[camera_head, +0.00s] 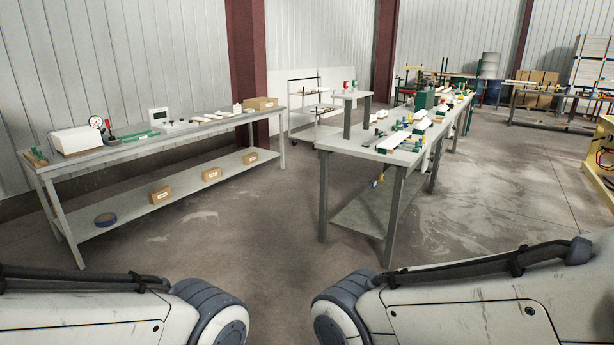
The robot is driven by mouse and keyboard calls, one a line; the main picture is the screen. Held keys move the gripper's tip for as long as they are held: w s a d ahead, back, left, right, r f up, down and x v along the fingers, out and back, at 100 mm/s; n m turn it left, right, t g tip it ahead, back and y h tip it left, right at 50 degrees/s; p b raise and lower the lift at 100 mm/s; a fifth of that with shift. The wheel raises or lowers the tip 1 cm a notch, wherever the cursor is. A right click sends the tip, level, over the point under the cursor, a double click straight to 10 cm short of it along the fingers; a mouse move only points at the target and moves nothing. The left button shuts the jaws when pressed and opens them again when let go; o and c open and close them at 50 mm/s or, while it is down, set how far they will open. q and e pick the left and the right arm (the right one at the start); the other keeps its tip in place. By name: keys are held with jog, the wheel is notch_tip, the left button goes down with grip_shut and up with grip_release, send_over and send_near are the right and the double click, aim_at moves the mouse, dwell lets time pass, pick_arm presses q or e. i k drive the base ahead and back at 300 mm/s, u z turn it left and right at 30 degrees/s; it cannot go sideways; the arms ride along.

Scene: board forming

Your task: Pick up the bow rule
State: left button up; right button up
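I cannot make out for sure which item is the bow rule at this distance. A long thin green bar (139,135) lies flat on the left workbench (180,142), in front of a white device with a display (160,116). Small white pieces (205,119) lie in a row to its right on the same bench. My two arms cross the bottom left and bottom right of the view. Neither gripper is in view.
A round gauge (96,123) stands near a white box (77,139) on the left bench. A second bench (338,143) stands right of centre, crowded with fixtures. Open concrete floor (240,225) lies between the benches.

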aim_at(376, 135)
jog(key=z, duration=0.15)
jog(key=i, duration=2.4)
jog(key=z, duration=0.2)
jog(key=i, duration=3.2)
jog(key=u, duration=0.1)
